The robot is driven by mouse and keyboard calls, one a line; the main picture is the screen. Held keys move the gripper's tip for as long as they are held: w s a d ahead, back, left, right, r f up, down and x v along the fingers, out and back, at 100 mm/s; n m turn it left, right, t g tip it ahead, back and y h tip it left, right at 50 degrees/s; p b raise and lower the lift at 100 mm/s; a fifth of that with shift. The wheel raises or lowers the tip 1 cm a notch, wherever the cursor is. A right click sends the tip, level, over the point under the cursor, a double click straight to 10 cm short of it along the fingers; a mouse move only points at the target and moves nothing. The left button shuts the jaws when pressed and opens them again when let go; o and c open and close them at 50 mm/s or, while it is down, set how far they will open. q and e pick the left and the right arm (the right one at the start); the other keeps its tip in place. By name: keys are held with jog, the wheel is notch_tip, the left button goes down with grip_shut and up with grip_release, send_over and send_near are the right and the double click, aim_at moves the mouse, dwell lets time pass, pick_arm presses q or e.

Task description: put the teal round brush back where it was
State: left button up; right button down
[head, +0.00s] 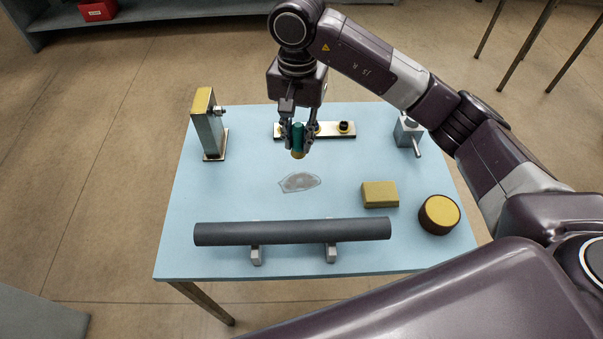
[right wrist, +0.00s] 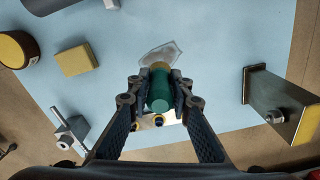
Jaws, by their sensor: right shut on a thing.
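The teal round brush (head: 298,138) is held roughly upright in my right gripper (head: 297,143), with its yellowish end pointing down. In the right wrist view the brush (right wrist: 160,92) sits between the two fingers of the right gripper (right wrist: 158,90). The gripper is in front of a pale metal strip (head: 330,131) at the back of the table, which bears a dark round socket (head: 344,127) on its right part. The strip's middle is partly hidden by the gripper. I cannot tell whether the brush touches anything beneath it. My left gripper is not in view.
A translucent patch (head: 300,182) lies on the blue table (head: 230,190) in front of the brush. A long dark bar (head: 290,231) lies on supports at the front. A yellow block (head: 380,195) and a round yellow-topped thing (head: 439,213) are right. Upright fixtures stand left (head: 209,130) and right (head: 408,132).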

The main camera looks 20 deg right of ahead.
notch_tip(320, 180, down, 9)
jog(key=shift+r+p, duration=0.1)
jog(key=shift+p, duration=0.6)
notch_tip(320, 180, down, 3)
jog(key=shift+s+d+f+p, duration=0.1)
jog(key=shift+f+p, duration=0.05)
jog(key=shift+p, duration=0.2)
jog(key=shift+f, duration=0.35)
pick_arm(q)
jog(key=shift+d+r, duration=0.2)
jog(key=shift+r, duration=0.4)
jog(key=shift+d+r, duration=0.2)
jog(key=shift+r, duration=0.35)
pick_arm(e)
jog(key=shift+f, duration=0.1)
jog(key=shift+f, duration=0.1)
jog(key=c, duration=1.7)
grip_release()
jog(key=shift+c, duration=0.2)
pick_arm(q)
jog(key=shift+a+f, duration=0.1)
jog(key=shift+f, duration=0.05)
